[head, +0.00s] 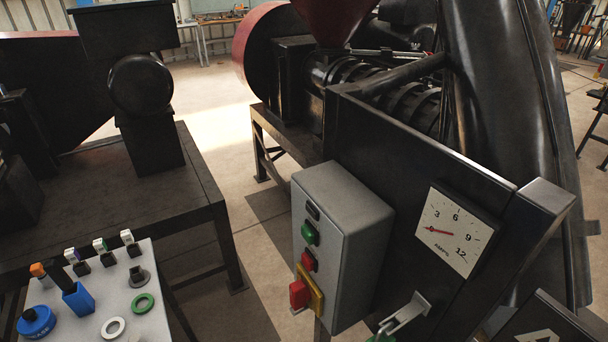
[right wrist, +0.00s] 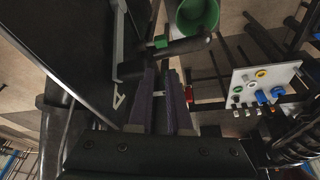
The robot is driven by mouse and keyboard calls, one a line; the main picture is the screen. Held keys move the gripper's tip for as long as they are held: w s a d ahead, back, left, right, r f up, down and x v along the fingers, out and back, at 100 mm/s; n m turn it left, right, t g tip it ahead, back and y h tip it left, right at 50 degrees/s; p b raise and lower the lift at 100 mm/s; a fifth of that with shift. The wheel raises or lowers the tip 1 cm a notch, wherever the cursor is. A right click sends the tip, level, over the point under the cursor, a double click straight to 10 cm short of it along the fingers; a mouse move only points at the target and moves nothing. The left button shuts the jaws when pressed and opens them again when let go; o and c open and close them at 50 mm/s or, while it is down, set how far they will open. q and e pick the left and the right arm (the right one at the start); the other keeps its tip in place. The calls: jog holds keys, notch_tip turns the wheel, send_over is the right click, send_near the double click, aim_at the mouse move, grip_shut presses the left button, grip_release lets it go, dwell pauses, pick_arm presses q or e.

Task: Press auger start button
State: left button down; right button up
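A grey control box (head: 343,245) stands in the middle of the head view, on the side of the black machine. Its narrow front carries a green button (head: 310,233), a red button (head: 309,260) below it and a red emergency knob (head: 299,294) on a yellow plate (head: 313,290). Their labels are too small to read. My right gripper (right wrist: 163,78) shows in the right wrist view with a narrow gap between its two dark purple fingers and nothing seen between them. It does not show in the head view. My left gripper is in neither view.
An ammeter (head: 453,230) sits right of the box, above a grey lever (head: 406,315). A green cup-shaped part (right wrist: 198,14) is beyond my right fingers.

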jog(key=shift+a, duration=0.1)
grip_shut()
dwell(0.9)
jog(key=shift+w, duration=0.1)
